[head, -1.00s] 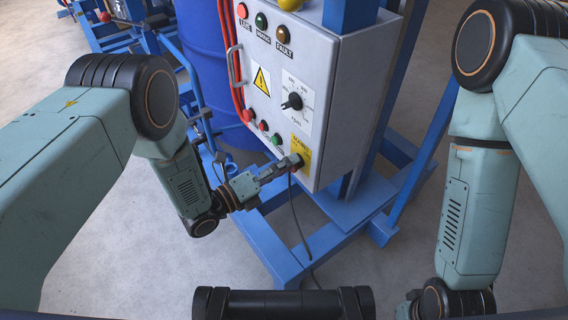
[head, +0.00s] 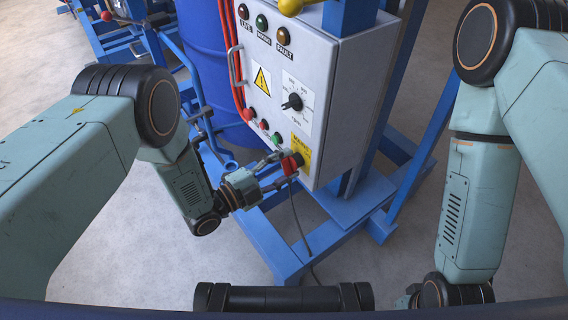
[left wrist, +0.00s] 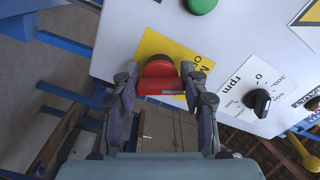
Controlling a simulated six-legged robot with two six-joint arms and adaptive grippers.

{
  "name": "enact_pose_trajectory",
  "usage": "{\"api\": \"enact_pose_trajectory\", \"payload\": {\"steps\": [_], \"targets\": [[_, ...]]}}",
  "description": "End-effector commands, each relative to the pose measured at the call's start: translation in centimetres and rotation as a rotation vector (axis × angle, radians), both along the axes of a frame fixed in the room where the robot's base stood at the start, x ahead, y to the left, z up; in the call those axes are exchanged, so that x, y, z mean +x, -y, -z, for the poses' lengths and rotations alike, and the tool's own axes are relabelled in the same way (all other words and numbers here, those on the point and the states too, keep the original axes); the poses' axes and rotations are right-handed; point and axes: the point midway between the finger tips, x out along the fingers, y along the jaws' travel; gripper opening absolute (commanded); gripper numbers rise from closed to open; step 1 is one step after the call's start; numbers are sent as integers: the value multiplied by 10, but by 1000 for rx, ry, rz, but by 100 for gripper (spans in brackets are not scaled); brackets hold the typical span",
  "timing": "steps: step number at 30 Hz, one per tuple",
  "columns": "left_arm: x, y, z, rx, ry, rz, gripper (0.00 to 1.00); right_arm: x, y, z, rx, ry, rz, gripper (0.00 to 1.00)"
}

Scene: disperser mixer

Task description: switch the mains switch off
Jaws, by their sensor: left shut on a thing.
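The red mains switch (head: 290,165) sits on a yellow plate (head: 301,149) low on the front of the grey control box (head: 330,100). My left gripper (head: 279,170) is at the switch and shut on it. In the left wrist view the red switch (left wrist: 160,78) lies between the two fingertips (left wrist: 159,82), one on each side, with the yellow plate behind it. The switch's marks are not readable. My right arm hangs at the right of the head view; its fingers do not show.
A black rotary speed knob (head: 293,101), red and green buttons (head: 264,125) and indicator lamps (head: 262,22) are on the same panel. A blue frame (head: 275,250) stands below the box, with a dark cable hanging. A blue drum (head: 205,60) stands behind left.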

Motion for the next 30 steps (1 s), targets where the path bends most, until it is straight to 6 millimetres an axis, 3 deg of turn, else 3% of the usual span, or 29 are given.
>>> {"api": "enact_pose_trajectory", "payload": {"steps": [13,30], "targets": [[-1,0,1,-156,-214,0,13,0,0,-3,0,0,0,40],[-1,0,2,-189,-262,-1,13,0,0,-3,0,0,0,40]]}}
